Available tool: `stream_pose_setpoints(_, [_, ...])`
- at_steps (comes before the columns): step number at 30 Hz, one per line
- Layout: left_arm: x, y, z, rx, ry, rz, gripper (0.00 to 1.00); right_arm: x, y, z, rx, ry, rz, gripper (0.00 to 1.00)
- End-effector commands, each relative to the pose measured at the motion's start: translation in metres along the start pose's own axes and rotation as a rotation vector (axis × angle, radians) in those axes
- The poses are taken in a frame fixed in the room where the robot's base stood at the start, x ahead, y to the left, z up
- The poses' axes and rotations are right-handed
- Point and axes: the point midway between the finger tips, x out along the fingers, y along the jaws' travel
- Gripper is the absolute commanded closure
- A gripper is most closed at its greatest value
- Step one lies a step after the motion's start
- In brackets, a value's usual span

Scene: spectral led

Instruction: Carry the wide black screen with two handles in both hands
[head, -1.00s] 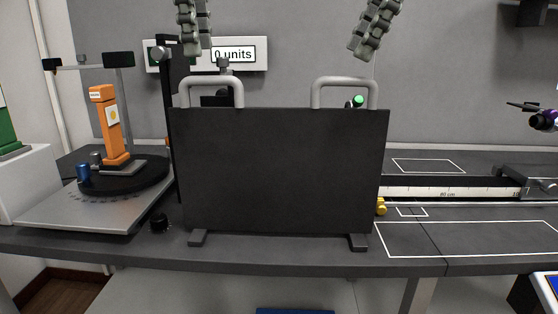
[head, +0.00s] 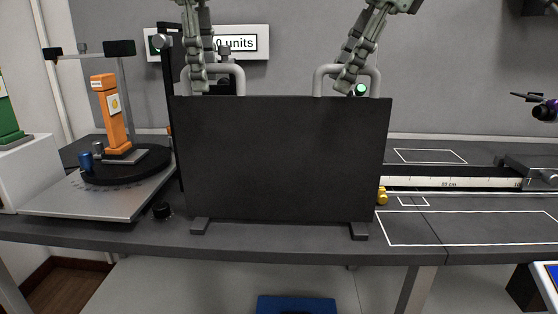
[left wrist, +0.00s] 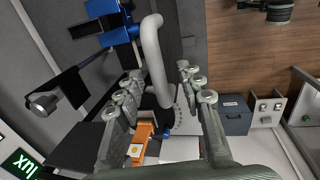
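The wide black screen (head: 282,160) stands upright on two feet at the front of the bench in the head view. Two grey handles rise from its top edge, a left handle (head: 241,82) and a right handle (head: 318,82). My left gripper (head: 197,86) is at the left part of the left handle. In the left wrist view, that handle (left wrist: 155,62) passes between the spread fingers of my left gripper (left wrist: 160,85), which are not closed on it. My right gripper (head: 346,84) is over the right handle, its fingers seeming apart. Contact there cannot be made out.
A turntable (head: 125,168) with an orange stand (head: 110,115) is left of the screen. A black knob (head: 161,210) is near its left foot. A ruler rail (head: 450,182) and a yellow piece (head: 382,196) lie to the right. The right bench top (head: 480,228) is mostly clear.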

Motion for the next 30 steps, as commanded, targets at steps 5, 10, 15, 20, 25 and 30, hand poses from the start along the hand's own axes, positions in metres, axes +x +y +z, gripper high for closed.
stream_pose_setpoints(5, [0.0043, -0.0003, 0.0000, 0.000, 0.000, 0.000, 0.62, 0.0044, 0.0000, 0.0000, 0.000, -0.001, 0.000, 0.62])
stream_pose_setpoints(10, [0.0042, -0.0002, 0.0000, 0.000, 0.000, 0.000, 0.62, 0.0044, 0.0000, -0.0001, 0.000, -0.001, 0.000, 0.62])
stream_pose_setpoints(15, [0.0040, -0.0002, 0.0000, 0.000, 0.000, 0.000, 0.82, 0.0042, 0.0000, -0.0001, 0.000, -0.001, 0.000, 0.82])
stream_pose_setpoints(20, [0.0040, -0.0002, 0.0000, 0.000, 0.000, 0.000, 1.00, 0.0041, 0.0000, 0.0000, 0.000, -0.001, 0.000, 1.00])
stream_pose_setpoints(25, [0.0039, -0.0002, 0.0000, 0.000, 0.000, 0.000, 1.00, 0.0040, 0.0000, 0.0000, 0.000, -0.001, 0.000, 1.00])
stream_pose_setpoints(30, [0.0039, -0.0001, 0.0000, 0.000, 0.000, 0.000, 1.00, 0.0040, 0.0000, 0.0001, 0.000, -0.001, 0.000, 1.00])
